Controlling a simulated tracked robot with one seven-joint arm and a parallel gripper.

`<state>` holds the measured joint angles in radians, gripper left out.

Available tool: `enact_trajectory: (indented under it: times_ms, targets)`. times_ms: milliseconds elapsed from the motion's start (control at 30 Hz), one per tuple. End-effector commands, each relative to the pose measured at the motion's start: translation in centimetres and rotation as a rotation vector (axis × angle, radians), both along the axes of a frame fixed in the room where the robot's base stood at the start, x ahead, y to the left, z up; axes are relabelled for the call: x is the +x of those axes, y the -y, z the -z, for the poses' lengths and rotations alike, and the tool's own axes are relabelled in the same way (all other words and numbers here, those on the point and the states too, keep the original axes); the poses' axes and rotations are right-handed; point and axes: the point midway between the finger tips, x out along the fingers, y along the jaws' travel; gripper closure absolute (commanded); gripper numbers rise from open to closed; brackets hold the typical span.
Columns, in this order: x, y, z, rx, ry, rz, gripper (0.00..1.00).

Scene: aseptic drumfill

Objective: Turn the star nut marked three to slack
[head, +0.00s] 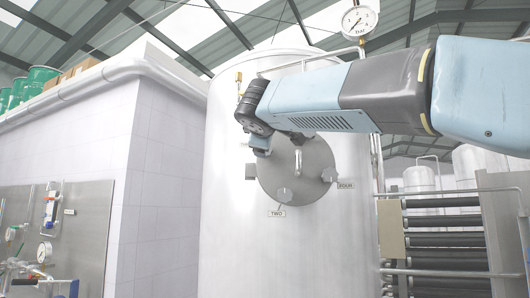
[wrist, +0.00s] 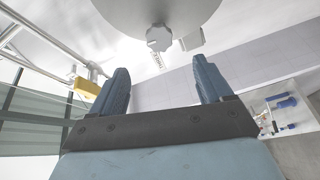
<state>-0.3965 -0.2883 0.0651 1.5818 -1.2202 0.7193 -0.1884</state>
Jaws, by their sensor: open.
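A round grey hatch cover (head: 300,172) sits on the white tank. A star nut (head: 283,195) at its lower edge is above a tag reading TWO, and another (head: 330,175) on the right is by a tag reading FOUR. No tag reading THREE is legible in the head view; my arm hides the cover's top left. In the wrist view one star nut (wrist: 158,38) stands at the cover's edge, with a small tag (wrist: 157,60) too blurred to read surely. My gripper (wrist: 162,78) is open and empty, its fingers apart below that nut in the picture, touching nothing visible.
A grey block (wrist: 192,40) stands beside the nut at the cover's edge. A yellow part (wrist: 88,87) on pipework is left of the fingers. A gauge (head: 359,21) is above my arm; pipe racks (head: 445,240) stand right of the tank (head: 290,255).

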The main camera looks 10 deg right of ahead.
Motion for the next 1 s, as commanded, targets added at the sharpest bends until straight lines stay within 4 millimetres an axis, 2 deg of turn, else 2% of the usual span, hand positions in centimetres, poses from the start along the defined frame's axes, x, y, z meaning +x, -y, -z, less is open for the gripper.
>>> enact_trajectory:
  times_ms: [200,400,667,1000]
  targets:
    - [0.2,0.0,0.0,0.367,0.078,0.0,0.21]
    - [0.2,0.0,0.0,0.577,0.122,0.0,0.21]
    - [1.3,0.2,0.0,0.631,0.133,0.002,0.21]
    - [6.8,1.3,0.1,0.629,0.133,0.003,0.21]
